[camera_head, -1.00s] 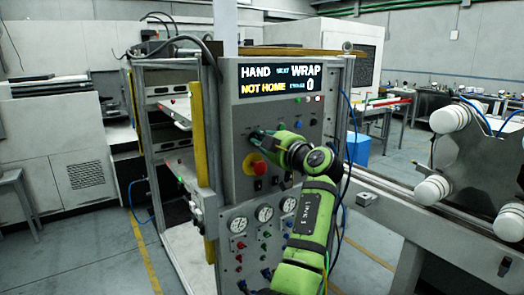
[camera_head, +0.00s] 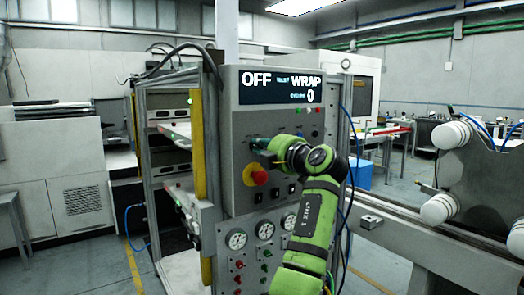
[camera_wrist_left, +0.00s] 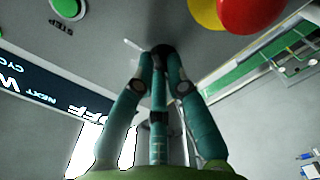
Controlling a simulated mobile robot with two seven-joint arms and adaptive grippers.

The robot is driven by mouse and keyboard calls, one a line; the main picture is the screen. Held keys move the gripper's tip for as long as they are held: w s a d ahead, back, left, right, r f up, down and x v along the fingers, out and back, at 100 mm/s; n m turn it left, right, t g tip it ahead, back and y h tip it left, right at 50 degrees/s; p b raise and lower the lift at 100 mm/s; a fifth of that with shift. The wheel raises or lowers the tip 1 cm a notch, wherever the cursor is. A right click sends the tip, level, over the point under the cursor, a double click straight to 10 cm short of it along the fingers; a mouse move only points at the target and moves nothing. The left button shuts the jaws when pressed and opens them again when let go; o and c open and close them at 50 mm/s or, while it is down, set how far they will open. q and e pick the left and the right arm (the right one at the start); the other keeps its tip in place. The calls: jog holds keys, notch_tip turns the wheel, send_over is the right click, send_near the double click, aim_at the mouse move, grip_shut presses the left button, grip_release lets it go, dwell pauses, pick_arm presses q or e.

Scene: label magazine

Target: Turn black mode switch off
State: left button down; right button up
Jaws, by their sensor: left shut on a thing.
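The black mode switch (camera_wrist_left: 163,49) shows as a dark round knob between my fingertips in the left wrist view. A pale mark lies on the panel beside it. In the head view the switch is mostly hidden by my fingers. My left gripper (camera_head: 256,145) is shut on the switch, against the grey control panel (camera_head: 236,119); its teal fingers (camera_wrist_left: 160,60) converge on the knob in the wrist view. The display (camera_head: 279,87) above reads OFF, NEXT, WRAP and a 0. My right gripper is not in view.
A red emergency button on a yellow base (camera_head: 256,178) sits just below the switch. Gauges (camera_head: 236,240) and small coloured knobs fill the lower panel. A yellow post (camera_head: 198,140) stands left of the panel. A machine with white rollers (camera_head: 452,135) is at right.

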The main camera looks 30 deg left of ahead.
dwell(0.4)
pick_arm(q)
jog(key=c, duration=1.2)
grip_release()
jog(key=shift+c, duration=0.2)
jog(key=v, duration=1.2)
jog(key=shift+s, duration=0.1)
